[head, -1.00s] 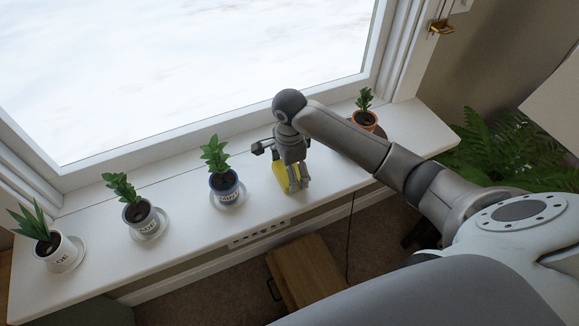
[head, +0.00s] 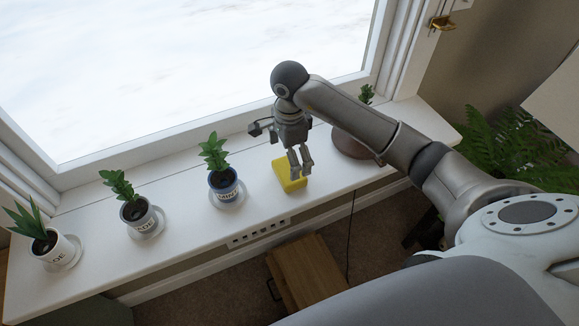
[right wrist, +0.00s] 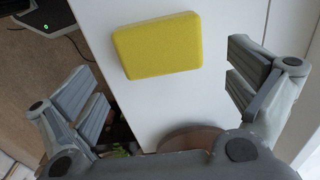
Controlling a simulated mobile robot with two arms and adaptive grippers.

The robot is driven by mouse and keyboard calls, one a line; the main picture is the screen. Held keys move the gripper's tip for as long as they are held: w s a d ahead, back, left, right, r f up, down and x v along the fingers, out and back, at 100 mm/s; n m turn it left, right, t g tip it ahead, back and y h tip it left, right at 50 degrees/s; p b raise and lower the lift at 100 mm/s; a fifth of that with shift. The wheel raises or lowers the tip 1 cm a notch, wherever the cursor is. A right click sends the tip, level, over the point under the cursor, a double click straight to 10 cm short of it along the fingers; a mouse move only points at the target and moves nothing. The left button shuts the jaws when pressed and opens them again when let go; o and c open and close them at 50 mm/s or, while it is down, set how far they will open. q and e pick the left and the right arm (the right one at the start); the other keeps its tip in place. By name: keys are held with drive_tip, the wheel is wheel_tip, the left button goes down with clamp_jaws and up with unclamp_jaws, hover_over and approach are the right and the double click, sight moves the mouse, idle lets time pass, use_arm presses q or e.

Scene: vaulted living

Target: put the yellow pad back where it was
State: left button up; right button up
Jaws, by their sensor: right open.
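The yellow pad (head: 287,174) lies flat on the white windowsill, to the right of the blue-potted plant. It also shows whole in the right wrist view (right wrist: 157,45), with bare sill around it. My right gripper (head: 300,169) is above the pad, apart from it, with its fingers pointing down. In the right wrist view my right gripper (right wrist: 165,95) has its fingers wide apart and nothing between them. My left gripper is not in view.
A brown round saucer (head: 350,148) is at the right, partly behind my arm. A wooden stool (head: 305,270) stands below.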

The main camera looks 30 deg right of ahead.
wheel_tip(320, 180, up, 7)
drive_tip(key=b, duration=0.1)
drive_tip(key=shift+f, duration=0.2)
